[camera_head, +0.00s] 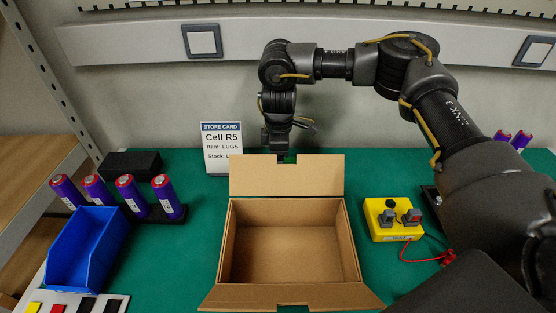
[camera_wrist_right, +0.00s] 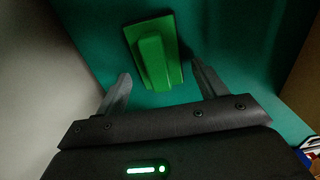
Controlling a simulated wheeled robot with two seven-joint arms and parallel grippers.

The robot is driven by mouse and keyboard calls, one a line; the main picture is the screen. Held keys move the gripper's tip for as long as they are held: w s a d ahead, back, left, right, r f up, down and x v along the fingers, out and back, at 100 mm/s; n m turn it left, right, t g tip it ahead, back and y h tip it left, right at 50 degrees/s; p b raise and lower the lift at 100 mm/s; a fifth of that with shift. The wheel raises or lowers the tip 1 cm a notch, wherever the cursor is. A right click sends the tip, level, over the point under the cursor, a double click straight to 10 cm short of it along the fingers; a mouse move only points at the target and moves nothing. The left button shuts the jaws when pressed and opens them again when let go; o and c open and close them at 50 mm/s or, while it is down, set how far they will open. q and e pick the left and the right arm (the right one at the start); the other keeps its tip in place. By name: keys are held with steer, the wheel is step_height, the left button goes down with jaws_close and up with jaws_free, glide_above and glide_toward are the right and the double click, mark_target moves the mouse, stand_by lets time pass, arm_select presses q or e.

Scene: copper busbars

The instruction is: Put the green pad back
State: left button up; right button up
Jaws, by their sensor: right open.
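The green pad (camera_wrist_right: 152,52) is a bright green block with a raised grip. It lies on the dark green mat in the right wrist view. My right gripper (camera_wrist_right: 160,70) is open, its two fingers apart on either side of the pad's near end, and the pad is not gripped. In the head view my right gripper (camera_head: 281,152) points down behind the cardboard box (camera_head: 290,295), whose raised back flap hides the pad. A light holder (camera_head: 120,303) at the bottom left carries yellow, red and black pads, partly cut off. My left gripper is not in view.
A blue bin (camera_head: 84,250) and several purple cylinders (camera_head: 130,194) stand at the left. A store card (camera_head: 222,148) stands beside my right gripper. A yellow switch box (camera_head: 392,220) with red wires sits right of the open, empty-looking cardboard box.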

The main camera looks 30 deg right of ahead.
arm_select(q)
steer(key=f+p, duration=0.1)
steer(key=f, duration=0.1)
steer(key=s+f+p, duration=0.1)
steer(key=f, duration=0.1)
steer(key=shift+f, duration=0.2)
arm_select(e)
step_height(320, 180, up, 12)
